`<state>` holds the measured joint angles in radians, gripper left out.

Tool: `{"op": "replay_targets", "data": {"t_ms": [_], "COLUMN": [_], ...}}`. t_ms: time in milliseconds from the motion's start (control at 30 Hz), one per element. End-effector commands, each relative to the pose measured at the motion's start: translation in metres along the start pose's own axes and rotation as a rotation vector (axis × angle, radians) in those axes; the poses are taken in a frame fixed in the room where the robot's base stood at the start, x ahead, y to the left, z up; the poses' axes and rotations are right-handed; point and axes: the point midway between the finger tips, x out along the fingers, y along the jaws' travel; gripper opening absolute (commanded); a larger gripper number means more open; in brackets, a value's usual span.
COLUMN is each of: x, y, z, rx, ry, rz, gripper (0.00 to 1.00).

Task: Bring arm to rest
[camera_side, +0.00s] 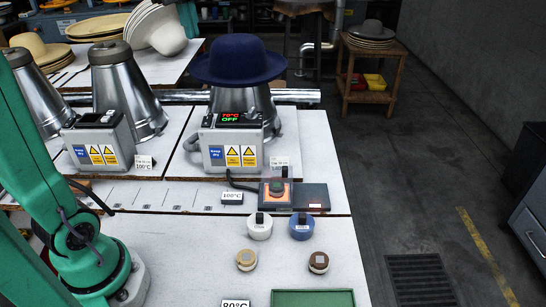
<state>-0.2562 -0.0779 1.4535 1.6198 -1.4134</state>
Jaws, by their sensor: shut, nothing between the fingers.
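My green arm (35,170) stands at the left edge, its base at the bottom left. Its upper part leaves the picture, and my gripper is not in view. A dark blue felt hat (238,58) sits on the right metal press (244,103). The press's control box (230,148) shows "70°C" in red and "OFF" in green.
Two more metal presses (122,90) stand to the left, bare. White (259,226) and blue (301,226) lidded pots, two small brown-rimmed jars (246,260) and a green tray (312,299) are on the table's right part. Hats lie on back tables; open floor is at right.

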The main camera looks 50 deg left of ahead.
Motion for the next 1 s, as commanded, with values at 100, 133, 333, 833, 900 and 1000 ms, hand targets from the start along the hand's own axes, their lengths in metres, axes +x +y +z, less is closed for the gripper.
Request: {"op": "replay_targets", "data": {"t_ms": [100,133,333,833,900,1000], "x": [0.011,0.014,0.038,0.116,0.128,0.141], "y": [-0.017,-0.021,-0.049,-0.126,-0.135,-0.146], "z": [0.014,0.017,0.036,0.072,0.076,0.079], "rx": [0.190,0.237,0.554,1.330,1.423,1.529], "ry": [0.004,0.006,0.028,0.151,0.174,0.202], "rz": [0.040,0.050,0.115,0.267,0.284,0.302], "gripper": [0.00,0.00,0.00,0.00,0.00,0.00]}}
